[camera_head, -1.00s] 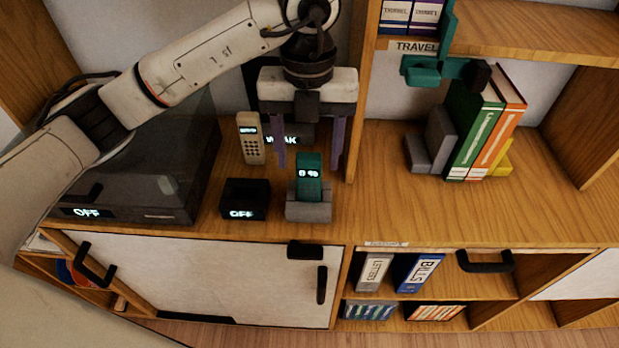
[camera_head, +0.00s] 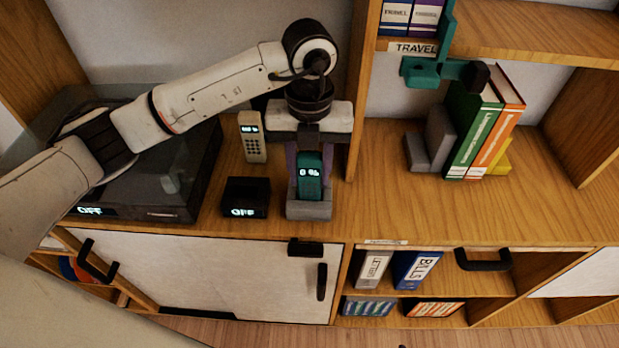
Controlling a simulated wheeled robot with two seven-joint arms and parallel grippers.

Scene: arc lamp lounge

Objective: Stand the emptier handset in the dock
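A teal handset (camera_head: 310,172) stands upright in a small grey dock (camera_head: 309,211); its lit display seems to read 0 %. A beige handset (camera_head: 252,137) stands behind and to the left, at the back of the counter; its small display is too small to read. My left gripper (camera_head: 310,165) points down at the teal handset, one purple finger close against each side. It looks shut on it, with the handset still in the dock. The handset hides part of the fingers. My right gripper is not in view.
A black box reading OFF (camera_head: 246,198) sits just left of the dock. A dark-lidded turntable (camera_head: 170,205), also reading OFF, fills the left. A shelf upright (camera_head: 362,100) stands close right of my gripper. Books (camera_head: 475,135) stand farther right; the counter before them is clear.

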